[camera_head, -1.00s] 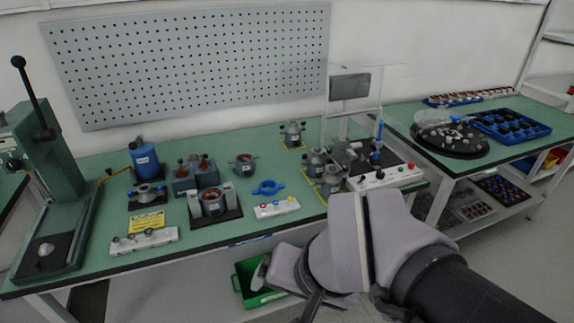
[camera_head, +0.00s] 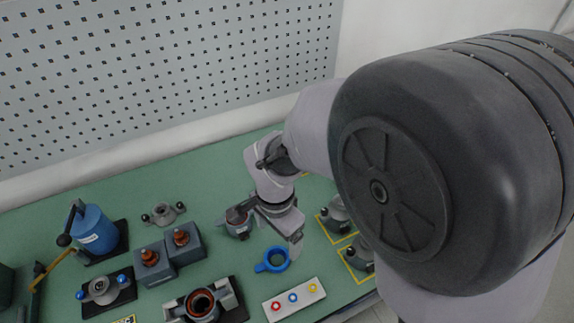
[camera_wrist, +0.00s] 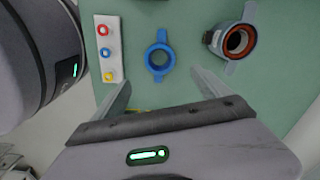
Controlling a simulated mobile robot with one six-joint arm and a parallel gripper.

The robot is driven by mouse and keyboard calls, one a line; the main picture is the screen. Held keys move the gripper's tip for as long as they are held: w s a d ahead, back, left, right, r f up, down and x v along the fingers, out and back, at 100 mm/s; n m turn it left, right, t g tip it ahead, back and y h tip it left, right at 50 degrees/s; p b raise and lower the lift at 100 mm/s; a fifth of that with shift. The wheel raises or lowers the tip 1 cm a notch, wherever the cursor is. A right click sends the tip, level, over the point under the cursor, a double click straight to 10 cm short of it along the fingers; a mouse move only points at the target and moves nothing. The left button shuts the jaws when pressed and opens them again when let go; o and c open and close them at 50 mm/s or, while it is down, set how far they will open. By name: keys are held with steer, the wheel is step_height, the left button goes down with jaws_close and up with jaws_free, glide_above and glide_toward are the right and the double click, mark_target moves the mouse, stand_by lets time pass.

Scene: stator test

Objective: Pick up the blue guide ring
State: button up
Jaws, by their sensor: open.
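The blue guide ring (camera_head: 262,267) lies flat on the green bench, with small tabs on opposite sides. In the wrist view the ring (camera_wrist: 149,59) sits near the top centre, ahead of and between the two fingers. My gripper (camera_head: 285,236) is above the bench, just beyond and to the right of the ring in the head view. In the wrist view my gripper (camera_wrist: 161,85) is open and empty, with its fingers spread wide. The ring is apart from the fingers.
A white panel with red, blue and yellow buttons (camera_head: 294,299) lies close in front of the ring. A grey stator housing (camera_wrist: 220,40) with a copper-coloured inside stands near it. A blue canister (camera_head: 95,232) is at left. My arm covers the right side.

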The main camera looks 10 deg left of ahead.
steer(key=b, duration=0.1)
glide_above(277, 261)
steer(key=f, duration=0.4)
steer(key=shift+w+d+f, duration=0.2)
steer(key=shift+w, duration=0.15)
steer(key=f+b, duration=0.1)
steer(key=f, duration=0.1)
steer(key=f+b, duration=0.1)
steer(key=f, duration=0.1)
steer(key=f+b, duration=0.1)
steer(key=shift+s+a+f+b, duration=0.15)
steer(key=shift+s+f+b, duration=0.15)
steer(key=shift+s+f, duration=0.1)
steer(key=shift+w+r, duration=0.1)
steer(key=shift+w, duration=0.05)
steer(key=c, duration=1.5)
